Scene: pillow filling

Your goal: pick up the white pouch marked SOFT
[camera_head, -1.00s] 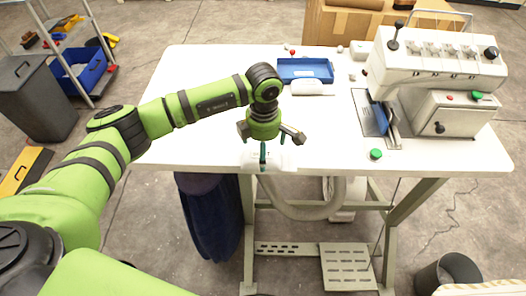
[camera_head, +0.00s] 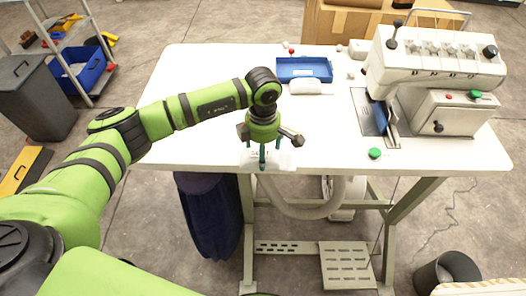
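A white pouch (camera_head: 284,161) lies at the front edge of the white table, directly under my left gripper. Another small white pouch (camera_head: 305,87) lies further back, in front of the blue tray (camera_head: 322,67). The lettering on both is too small to read, so I cannot tell which is marked SOFT. My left gripper (camera_head: 268,154) points down, with its dark green fingers at the front pouch and partly in front of it. Its fingertips look a little apart, but whether they grip the pouch cannot be told. My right gripper is not in view.
A white sewing machine (camera_head: 435,62) stands on the right of the table. A green button (camera_head: 375,153) sits near the front edge. The table's left part is clear. A dark blue cloth bag (camera_head: 208,215) hangs below the table, and a grey bin (camera_head: 33,98) stands at left.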

